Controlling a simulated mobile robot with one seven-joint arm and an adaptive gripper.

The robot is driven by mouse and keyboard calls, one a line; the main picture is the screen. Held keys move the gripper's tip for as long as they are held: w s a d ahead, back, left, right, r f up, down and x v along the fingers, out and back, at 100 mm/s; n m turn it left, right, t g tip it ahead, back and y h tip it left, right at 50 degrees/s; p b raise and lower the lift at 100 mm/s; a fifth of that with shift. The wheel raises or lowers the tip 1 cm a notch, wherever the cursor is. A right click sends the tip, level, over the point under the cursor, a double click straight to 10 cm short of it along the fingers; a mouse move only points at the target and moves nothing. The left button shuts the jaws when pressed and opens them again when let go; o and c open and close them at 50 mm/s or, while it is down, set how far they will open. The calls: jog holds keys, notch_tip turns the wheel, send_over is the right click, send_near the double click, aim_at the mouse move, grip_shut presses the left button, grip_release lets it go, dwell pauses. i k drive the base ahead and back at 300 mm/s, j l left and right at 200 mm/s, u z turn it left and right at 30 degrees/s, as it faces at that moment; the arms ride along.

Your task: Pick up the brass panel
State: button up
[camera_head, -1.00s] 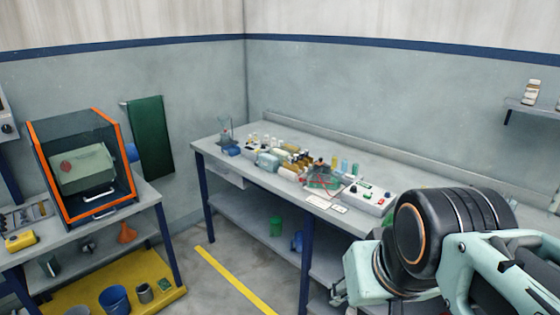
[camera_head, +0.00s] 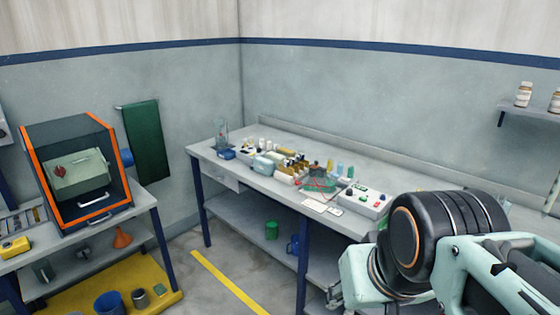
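I cannot make out a brass panel for certain in the head view. Small brass-coloured and tan items (camera_head: 288,176) stand among the clutter on the long workbench (camera_head: 375,227), but they are too small to tell apart. My arm fills the lower right of the view, in front of the bench's right part. A small grey part at its left edge may be my gripper (camera_head: 335,297). Its fingers are hidden or cut off, so I cannot tell whether it is open or holds anything.
An orange-framed cabinet (camera_head: 30,163) stands on a side table at left. A yellow platform (camera_head: 62,292) holds a blue bucket (camera_head: 109,303) below. A green cloth (camera_head: 146,143) hangs on the wall. Grey floor with a yellow line (camera_head: 225,280) lies between the tables.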

aim_at(285, 169)
jog(key=i+j+z, duration=0.35)
jog(key=i+j, duration=0.5)
jog(key=i, duration=0.25)
jog(key=i+j+z, duration=0.35)
jog(key=i+j, duration=0.8)
jog(key=j, duration=0.15)
jog(key=i+j, duration=0.15)
jog(key=j, duration=0.15)
jog(key=i+j, duration=0.15)
jog(key=j+u, duration=0.15)
jog(key=j, duration=0.2)
jog(key=i+j+u, duration=0.2)
jog(key=l+z, duration=0.15)
jog(key=z, duration=0.15)
jog(key=i+l+z, duration=0.1)
jog(key=z, duration=0.2)
